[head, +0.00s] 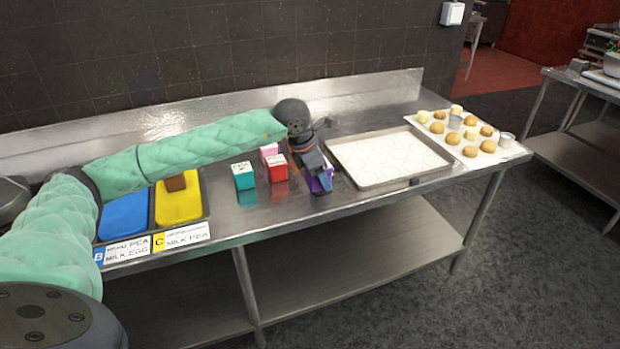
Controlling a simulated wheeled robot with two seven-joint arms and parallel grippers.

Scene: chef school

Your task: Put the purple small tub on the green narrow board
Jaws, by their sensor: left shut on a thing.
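The purple small tub (326,179) is at the steel counter's middle, mostly covered by my left gripper. My left gripper (322,182) points down and is shut on the tub. I cannot tell whether the tub still touches the counter. I cannot make out a green narrow board; my green-sleeved left arm crosses the counter's left part and hides what is behind it. My right gripper is not in view.
Teal (244,182), red (279,174) and pink (268,149) tubs stand just left of the gripper. A lined baking tray (390,158) lies right.

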